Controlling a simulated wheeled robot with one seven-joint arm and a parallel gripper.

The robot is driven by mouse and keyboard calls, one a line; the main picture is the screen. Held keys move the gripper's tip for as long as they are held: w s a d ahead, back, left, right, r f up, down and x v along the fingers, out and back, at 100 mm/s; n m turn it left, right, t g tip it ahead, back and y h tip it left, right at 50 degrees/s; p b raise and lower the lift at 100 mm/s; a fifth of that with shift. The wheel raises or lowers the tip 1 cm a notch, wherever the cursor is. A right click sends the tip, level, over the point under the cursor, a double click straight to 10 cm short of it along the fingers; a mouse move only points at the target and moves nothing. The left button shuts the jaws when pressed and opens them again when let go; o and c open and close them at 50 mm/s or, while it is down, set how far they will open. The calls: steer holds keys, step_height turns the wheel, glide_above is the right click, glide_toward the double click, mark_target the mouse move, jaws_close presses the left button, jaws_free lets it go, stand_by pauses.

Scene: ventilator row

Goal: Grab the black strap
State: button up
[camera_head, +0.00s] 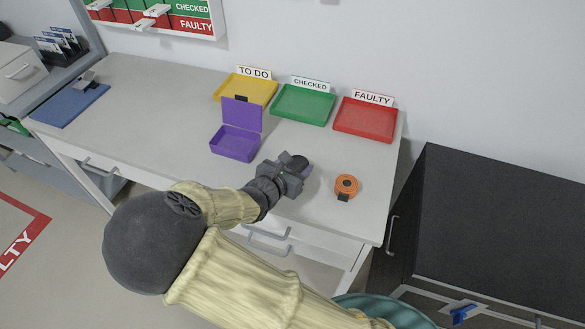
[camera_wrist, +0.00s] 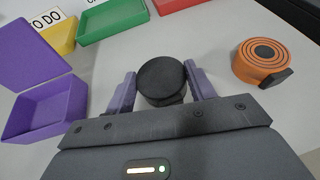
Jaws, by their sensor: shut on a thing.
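The black strap (camera_wrist: 162,80) is a round, dark, coiled roll between the two fingers of my gripper (camera_wrist: 160,74) in the wrist view. The fingers press on its left and right sides, so my gripper is shut on it. In the head view the black strap (camera_head: 300,161) shows as a dark shape at the end of my gripper (camera_head: 295,166), over the right part of the white worktop. Its underside is hidden, and I cannot tell whether it touches the worktop.
An orange coiled roll (camera_head: 346,185) lies to the right of my gripper. An open purple box (camera_head: 233,145) stands to the left. Yellow (camera_head: 245,86), green (camera_head: 302,104) and red (camera_head: 365,119) trays stand behind. The worktop's left part (camera_head: 150,120) is mostly clear.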

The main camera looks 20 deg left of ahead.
mark_target(295, 167)
step_height(295, 167, up, 8)
steer(key=shift+r+p, duration=0.2)
steer(key=shift+p, duration=0.5)
steer(key=shift+f, duration=0.1)
